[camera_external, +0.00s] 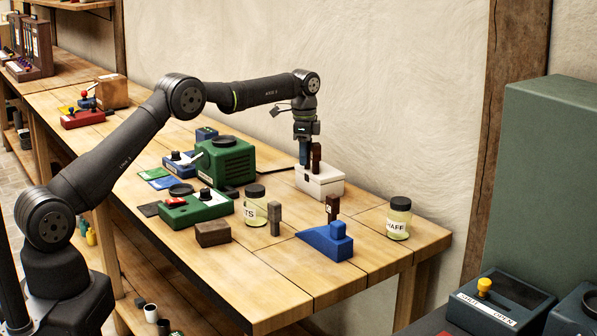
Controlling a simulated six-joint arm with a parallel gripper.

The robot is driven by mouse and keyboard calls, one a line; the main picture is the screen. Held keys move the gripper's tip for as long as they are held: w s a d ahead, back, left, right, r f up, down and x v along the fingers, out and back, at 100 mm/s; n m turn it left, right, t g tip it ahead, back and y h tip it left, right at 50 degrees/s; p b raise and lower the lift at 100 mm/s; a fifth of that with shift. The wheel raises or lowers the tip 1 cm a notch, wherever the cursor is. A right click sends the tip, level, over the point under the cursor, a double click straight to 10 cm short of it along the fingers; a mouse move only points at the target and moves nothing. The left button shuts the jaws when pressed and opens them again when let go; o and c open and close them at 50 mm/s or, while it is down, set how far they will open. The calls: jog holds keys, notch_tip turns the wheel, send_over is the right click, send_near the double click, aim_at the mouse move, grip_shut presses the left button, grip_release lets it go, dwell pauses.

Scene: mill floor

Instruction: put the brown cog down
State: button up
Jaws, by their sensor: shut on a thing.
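My gripper (309,146) hangs pointing down over the white box (320,182) near the far edge of the table. It is shut on a dark brown peg-shaped piece, which I take for the brown cog (317,156). The cog is upright, with its lower end at or just above the box's top; I cannot tell whether it touches. Another brown peg-shaped piece (332,207) stands upright at the blue wedge-shaped block (326,241). A grey-brown one (275,218) stands on the table beside a labelled jar (255,205).
A second jar (399,218) stands near the right table edge. A dark brown block (212,233), a green device with knobs (194,208) and a larger green machine (225,160) stand left of the box. The table's front right area (270,287) is clear.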

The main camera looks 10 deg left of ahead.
jog(key=shift+f, duration=0.1)
jog(key=o, duration=0.9)
jog(key=shift+o, duration=0.2)
jog(key=shift+r, duration=3.9)
jog(key=shift+f, duration=1.35)
